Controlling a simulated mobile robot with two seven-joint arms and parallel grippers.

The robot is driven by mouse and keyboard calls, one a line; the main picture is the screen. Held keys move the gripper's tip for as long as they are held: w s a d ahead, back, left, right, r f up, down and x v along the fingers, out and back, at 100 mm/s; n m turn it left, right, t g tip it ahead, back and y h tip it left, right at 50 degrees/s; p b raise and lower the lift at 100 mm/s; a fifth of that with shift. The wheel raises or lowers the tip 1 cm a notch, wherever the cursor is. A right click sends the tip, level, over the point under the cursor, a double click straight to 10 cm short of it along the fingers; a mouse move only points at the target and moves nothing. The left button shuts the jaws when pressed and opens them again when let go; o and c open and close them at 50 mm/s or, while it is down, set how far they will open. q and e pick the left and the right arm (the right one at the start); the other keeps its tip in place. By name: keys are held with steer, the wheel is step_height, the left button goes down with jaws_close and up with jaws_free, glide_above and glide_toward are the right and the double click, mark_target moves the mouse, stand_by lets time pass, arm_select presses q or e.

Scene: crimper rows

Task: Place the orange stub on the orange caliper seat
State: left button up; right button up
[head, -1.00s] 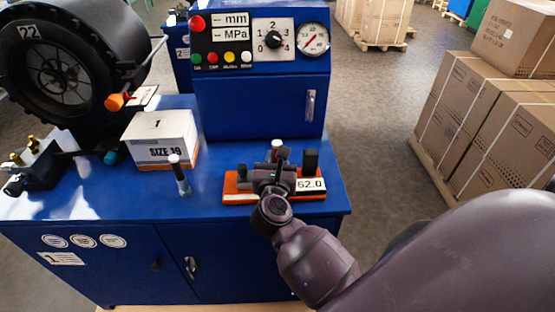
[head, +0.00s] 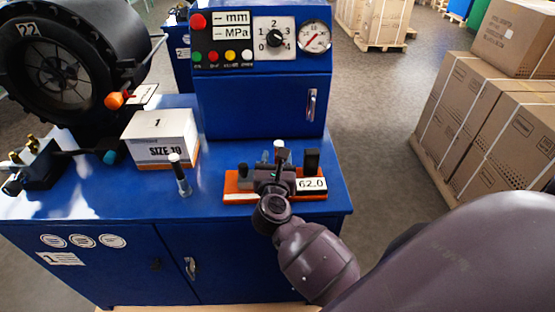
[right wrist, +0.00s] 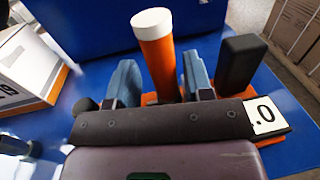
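The orange stub (right wrist: 160,60), a cylinder with a white top, stands upright on the orange caliper seat (right wrist: 272,141) in the right wrist view. In the head view the stub's white top (head: 281,146) shows behind my gripper, and the orange seat (head: 232,186) carries a "62.0" label. My right gripper (right wrist: 160,84) has one blue-grey finger on each side of the stub; a narrow gap shows at the left finger, and the gripper looks open. It also hides part of the seat in the head view (head: 274,160). My left gripper is not in view.
A dark block (head: 311,160) stands at the seat's right end and a dark knob (head: 243,169) at its left. Another white-topped pin (head: 180,176) stands on the blue bench. A "SIZE 19" box (head: 162,140) and the blue control cabinet (head: 262,105) are close by.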

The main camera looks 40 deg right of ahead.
steer(key=shift+s+d+f, duration=0.2)
steer(key=shift+f, duration=0.25)
steer(key=shift+s+r+p, duration=0.15)
steer(key=shift+r+p, duration=0.15)
steer(key=shift+r, duration=0.1)
steer(key=s+a+r+n+t+y+b, duration=0.15)
steer(key=s+a+n+t, duration=0.25)
steer(key=s+a+n, duration=0.45)
steer(key=s+d+f+m+g+y, duration=0.1)
steer(key=s+f+m+g+y, duration=0.1)
steer(key=f+m, duration=0.5)
steer(key=s+d+f+m+g+y, duration=0.1)
steer(key=s+f+m+y, duration=0.3)
steer(key=m, duration=1.2)
steer(key=s+d+f+m+g+y, duration=0.2)
steer(key=s+f+m, duration=0.3)
steer(key=f+m, duration=0.5)
steer(key=m+g+y, duration=0.1)
steer(key=m, duration=0.1)
steer(key=shift+s+f+m+g+y, duration=0.2)
steer(key=shift+f+m+g+y, duration=0.05)
steer(key=shift+m+g+y, duration=0.1)
